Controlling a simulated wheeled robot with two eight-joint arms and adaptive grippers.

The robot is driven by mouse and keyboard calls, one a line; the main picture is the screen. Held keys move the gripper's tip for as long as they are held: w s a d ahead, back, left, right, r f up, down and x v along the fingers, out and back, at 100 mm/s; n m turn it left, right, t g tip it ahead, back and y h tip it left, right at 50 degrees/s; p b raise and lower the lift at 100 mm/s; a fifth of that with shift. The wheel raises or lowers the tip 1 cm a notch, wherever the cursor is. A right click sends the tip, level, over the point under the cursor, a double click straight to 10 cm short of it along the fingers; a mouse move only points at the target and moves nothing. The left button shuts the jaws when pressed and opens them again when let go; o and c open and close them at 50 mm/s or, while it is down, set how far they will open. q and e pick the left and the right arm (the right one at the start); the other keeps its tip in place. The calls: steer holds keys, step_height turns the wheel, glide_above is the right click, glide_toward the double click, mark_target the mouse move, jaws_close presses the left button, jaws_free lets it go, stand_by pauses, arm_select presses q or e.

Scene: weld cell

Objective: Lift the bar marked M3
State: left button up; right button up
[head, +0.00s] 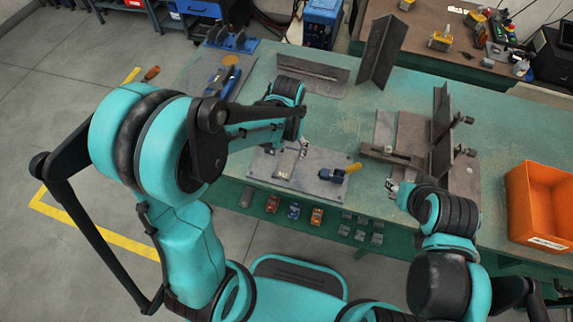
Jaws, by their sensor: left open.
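I cannot read an M3 mark on any piece. A dark steel angle (383,52) stands upright at the back of the green bench, and a long grey angle piece (313,72) lies to its left. A short dark bar (391,155) lies across the welding fixture (400,125) right of centre. My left gripper (303,148) is open and empty above the grey plate (262,165), apart from these pieces. My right gripper (392,186) is at the bench's front edge, just in front of the fixture; its finger opening is too small to tell.
An orange bin (541,205) stands at the right. A yellow-handled clamp (340,174) sits on the grey plate. Blue clamps (220,82) lie at the bench's left end. The green top (345,120) between the plate and the angles is clear.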

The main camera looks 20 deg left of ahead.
mark_target(287, 163)
arm_select(q)
steer(key=shift+d+f, duration=0.1)
steer(key=shift+f, duration=0.55)
step_height(287, 163, down, 5)
steer(key=b, duration=0.3)
steer(key=shift+r, duration=0.1)
steer(key=c, duration=1.2)
